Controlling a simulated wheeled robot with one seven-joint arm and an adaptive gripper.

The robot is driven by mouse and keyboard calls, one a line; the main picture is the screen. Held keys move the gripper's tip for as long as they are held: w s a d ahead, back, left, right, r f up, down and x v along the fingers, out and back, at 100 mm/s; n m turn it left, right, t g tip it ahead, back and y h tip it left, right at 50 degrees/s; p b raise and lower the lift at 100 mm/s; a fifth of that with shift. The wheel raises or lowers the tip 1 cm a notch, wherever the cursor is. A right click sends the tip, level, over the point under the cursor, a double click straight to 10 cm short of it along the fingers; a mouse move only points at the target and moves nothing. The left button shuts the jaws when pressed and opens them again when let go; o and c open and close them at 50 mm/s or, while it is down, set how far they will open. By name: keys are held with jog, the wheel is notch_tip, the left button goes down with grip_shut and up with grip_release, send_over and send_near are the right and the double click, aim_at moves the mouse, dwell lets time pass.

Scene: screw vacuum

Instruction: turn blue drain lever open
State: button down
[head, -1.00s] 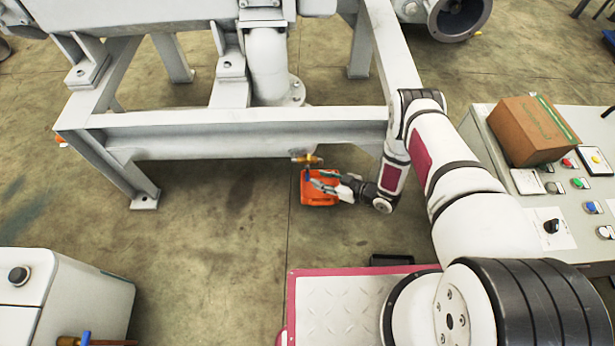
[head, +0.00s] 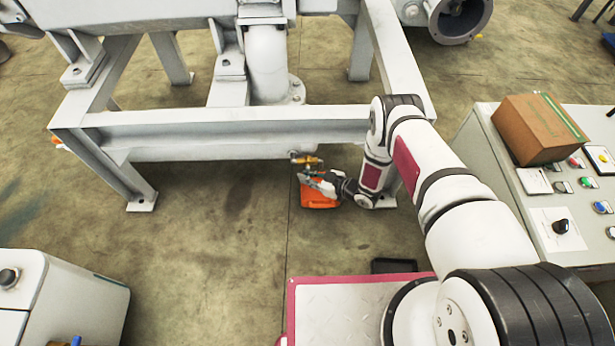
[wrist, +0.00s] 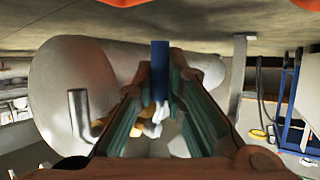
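The blue drain lever (wrist: 160,72) shows in the wrist view as an upright blue bar between my two fingers. Behind and below it, part of the brass valve (wrist: 150,128) shows between the fingers. In the head view the brass valve (head: 307,160) hangs under the white frame, above an orange container (head: 319,198). My gripper (head: 312,182) is just below the valve and over the container; there it hides the lever. In the wrist view my gripper (wrist: 158,80) is open, one finger on each side of the lever. I cannot tell whether either finger touches it.
A control console (head: 560,200) with a cardboard box (head: 538,128) stands at the right. A white cabinet (head: 65,300) stands at the lower left. The floor left of the container is clear.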

jog(key=shift+d, duration=0.1)
dwell(0.3)
jog(key=shift+d+r+n+g+h+p, duration=0.3)
jog(key=shift+d+n+h+p, duration=0.3)
jog(key=shift+h+p, duration=0.8)
jog(key=shift+d+r+n+g+h+p, duration=0.25)
jog(key=shift+d+n+h+p, duration=0.5)
jog(key=shift+h, duration=1.1)
jog(key=shift+d+r+n+g+h+p, duration=0.15)
jog(key=shift+d+r+n+h+p, duration=0.25)
jog(key=shift+h+p, duration=1.05)
jog(key=c, duration=1.6)
grip_release()
jog(key=shift+c, duration=0.2)
jog(key=shift+a, duration=0.1)
